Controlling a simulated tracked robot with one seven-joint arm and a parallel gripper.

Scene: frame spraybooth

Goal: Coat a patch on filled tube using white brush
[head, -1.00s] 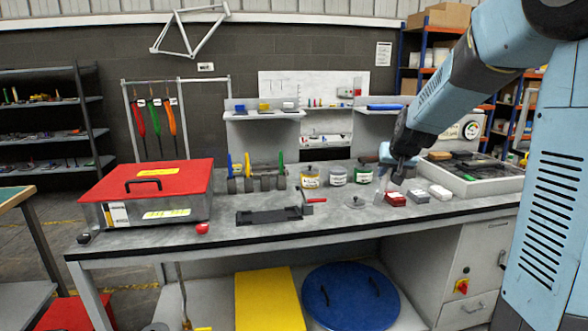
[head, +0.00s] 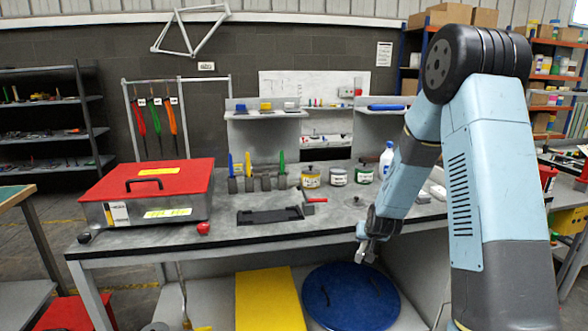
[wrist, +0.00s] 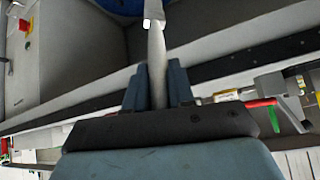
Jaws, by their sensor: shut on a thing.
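My gripper (head: 366,252) hangs in front of the bench's front edge, above the blue round lid on the lower level. In the wrist view, its two blue-grey fingers (wrist: 158,88) are shut on a pale, slim handle, which I take to be the white brush (wrist: 156,50). The brush points away from the fingers and ends in a whiter tip. I cannot pick out a filled tube with certainty. A dark fixture (head: 262,216) with a red lever (head: 316,200) lies on the bench, up and left of my gripper.
Blue, yellow and green handles stand in grey holders (head: 266,183) behind the fixture. Jars (head: 311,179) and a blue-capped bottle (head: 386,160) stand along the back. A red-lidded box (head: 150,195) fills the bench's left. Below are a yellow panel (head: 268,300) and the blue lid (head: 345,300).

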